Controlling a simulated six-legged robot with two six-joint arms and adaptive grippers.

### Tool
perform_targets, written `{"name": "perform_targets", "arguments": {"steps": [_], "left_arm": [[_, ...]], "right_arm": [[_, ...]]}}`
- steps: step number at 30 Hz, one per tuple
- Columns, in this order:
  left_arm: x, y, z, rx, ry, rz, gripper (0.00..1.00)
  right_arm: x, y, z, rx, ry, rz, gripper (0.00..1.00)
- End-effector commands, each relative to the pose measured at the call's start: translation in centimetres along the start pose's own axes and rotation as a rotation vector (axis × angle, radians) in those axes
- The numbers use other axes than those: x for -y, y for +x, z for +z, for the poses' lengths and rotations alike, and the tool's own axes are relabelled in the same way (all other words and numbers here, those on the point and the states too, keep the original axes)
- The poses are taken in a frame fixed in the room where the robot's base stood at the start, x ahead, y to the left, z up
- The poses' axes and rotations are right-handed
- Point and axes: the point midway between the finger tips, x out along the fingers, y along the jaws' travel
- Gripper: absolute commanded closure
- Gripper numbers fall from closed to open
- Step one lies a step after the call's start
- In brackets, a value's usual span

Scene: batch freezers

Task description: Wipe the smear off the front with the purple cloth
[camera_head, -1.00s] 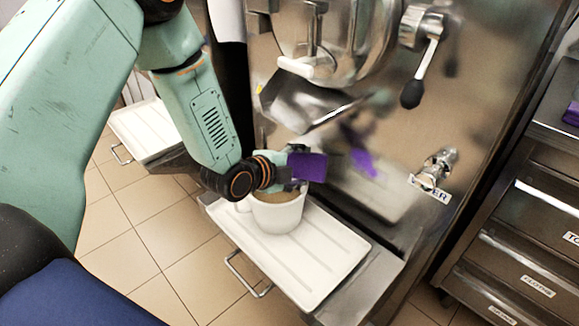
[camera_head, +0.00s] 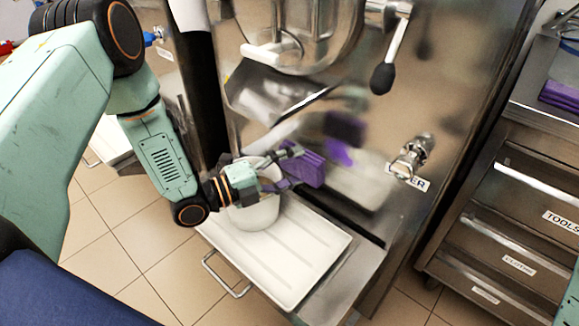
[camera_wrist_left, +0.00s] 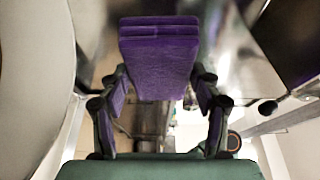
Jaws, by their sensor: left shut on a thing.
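The purple cloth (camera_head: 308,168) is a folded thick pad held in my left gripper (camera_head: 284,168). In the left wrist view the cloth (camera_wrist_left: 160,60) sticks out ahead between the fingers (camera_wrist_left: 160,88). A bright purple smear (camera_head: 340,153) is on the shiny steel front (camera_head: 400,120) of the freezer, a little right of and above the cloth. A darker purple patch above it looks like the cloth's reflection. The cloth appears close to the front but apart from it. My right gripper is not in view.
A water tap (camera_head: 412,158) and a black-knobbed lever (camera_head: 384,76) stick out of the front. A drawer cart (camera_head: 500,190) at right bears another folded purple cloth (camera_head: 562,95).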

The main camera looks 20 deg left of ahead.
Motion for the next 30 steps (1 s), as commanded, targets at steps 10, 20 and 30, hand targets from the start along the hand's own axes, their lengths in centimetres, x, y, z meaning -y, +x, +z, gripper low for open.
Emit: {"name": "perform_targets", "arguments": {"steps": [10, 20, 30], "left_arm": [[-0.2, 3.2, 1.3, -0.001, 0.002, 0.000, 0.62], [-0.1, 4.9, 2.0, 0.000, 0.001, 0.001, 0.62], [0.0, 5.0, 2.1, 0.001, -0.001, 0.001, 0.62]], "right_arm": [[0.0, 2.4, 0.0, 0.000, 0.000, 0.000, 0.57], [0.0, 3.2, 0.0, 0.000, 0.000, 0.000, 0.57], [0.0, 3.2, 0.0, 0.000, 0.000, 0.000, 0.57]]}}
